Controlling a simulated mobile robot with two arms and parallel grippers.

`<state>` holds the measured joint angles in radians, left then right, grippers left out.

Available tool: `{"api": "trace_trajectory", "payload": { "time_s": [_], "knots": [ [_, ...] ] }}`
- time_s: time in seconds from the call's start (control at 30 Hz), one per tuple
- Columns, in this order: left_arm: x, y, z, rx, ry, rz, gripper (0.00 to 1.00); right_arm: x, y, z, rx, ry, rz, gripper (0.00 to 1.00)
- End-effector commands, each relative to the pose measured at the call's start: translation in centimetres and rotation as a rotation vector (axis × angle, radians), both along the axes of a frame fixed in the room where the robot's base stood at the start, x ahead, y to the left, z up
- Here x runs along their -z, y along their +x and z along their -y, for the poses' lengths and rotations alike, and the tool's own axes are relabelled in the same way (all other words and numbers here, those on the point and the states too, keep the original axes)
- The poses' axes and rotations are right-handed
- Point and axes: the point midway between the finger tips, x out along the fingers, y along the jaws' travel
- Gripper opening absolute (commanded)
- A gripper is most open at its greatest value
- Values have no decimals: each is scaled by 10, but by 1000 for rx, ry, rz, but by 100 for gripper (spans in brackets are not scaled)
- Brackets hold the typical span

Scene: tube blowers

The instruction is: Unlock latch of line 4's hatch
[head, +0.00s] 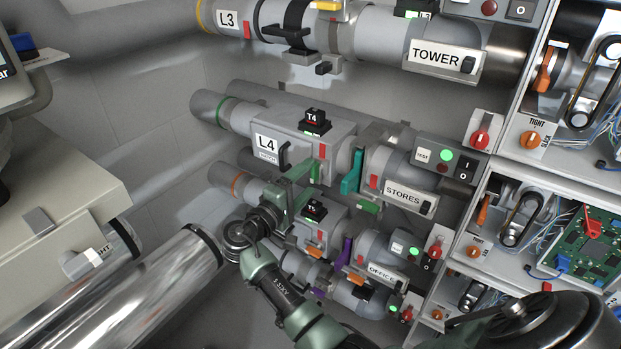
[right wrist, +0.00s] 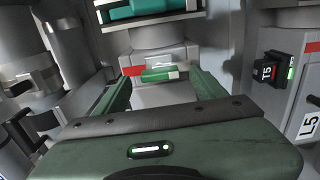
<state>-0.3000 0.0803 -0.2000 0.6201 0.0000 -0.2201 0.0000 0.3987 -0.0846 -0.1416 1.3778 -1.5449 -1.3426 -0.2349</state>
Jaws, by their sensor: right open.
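Line 4's hatch (head: 290,135) is a grey box on the pipe marked L4, with a black handle (head: 285,156) and a black T4 unit (head: 315,121) on top. A small green latch (head: 318,173) sits at its right edge below a red mark; in the right wrist view the latch (right wrist: 160,75) lies ahead, between the fingers, beside the red mark (right wrist: 133,70). My right gripper (head: 304,182) is open, its fingers on either side of the latch. I cannot tell whether they touch it. My left gripper is out of view.
A teal lever (head: 352,172) stands just right of the hatch. Line 5's pipe with a T5 unit (right wrist: 268,72) lies close below. Line 3's pipe (head: 375,30) runs above. Switch panels and open electronics bays (head: 530,230) stand at the right.

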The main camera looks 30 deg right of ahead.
Motion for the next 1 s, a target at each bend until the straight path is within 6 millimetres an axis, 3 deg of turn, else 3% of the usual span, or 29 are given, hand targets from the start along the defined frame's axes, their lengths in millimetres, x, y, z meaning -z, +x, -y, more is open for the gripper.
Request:
{"api": "trace_trajectory", "payload": {
  "time_s": [0.1,0.33,1.0],
  "knots": [
    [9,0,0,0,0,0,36,3,-8,-21,-2,3,2,71],
    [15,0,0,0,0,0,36,2,-19,-46,0,0,1,71],
    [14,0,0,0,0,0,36,0,-20,-49,1,0,0,71]
  ]
}}
